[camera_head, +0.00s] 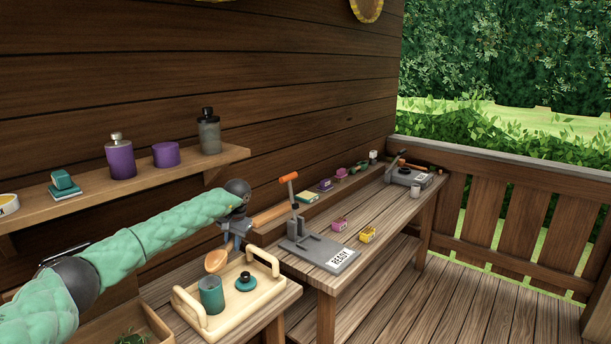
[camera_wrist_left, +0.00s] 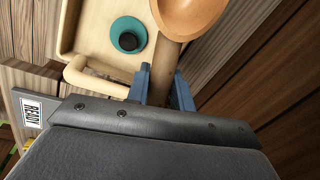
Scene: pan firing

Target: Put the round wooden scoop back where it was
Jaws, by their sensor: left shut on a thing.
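The round wooden scoop (camera_head: 215,261) is held above the back of the cream tray (camera_head: 187,306), bowl toward the lower left. My left gripper (camera_head: 237,235) is shut on its handle. In the left wrist view the scoop's bowl (camera_wrist_left: 190,14) is at the top, and its handle runs down between the blue fingers of the gripper (camera_wrist_left: 162,88). The grip itself is partly hidden by the wrist. A teal canister (camera_head: 211,296) and a teal lid with a black knob (camera_head: 245,282) stand in the tray. My right gripper is not in view.
A grey press with an orange handle (camera_head: 318,252) and a READY label stands on the bench to the right. Small pink (camera_head: 340,224) and yellow (camera_head: 368,235) boxes lie beyond it. A wall shelf (camera_head: 130,190) holds purple containers and a grey bottle.

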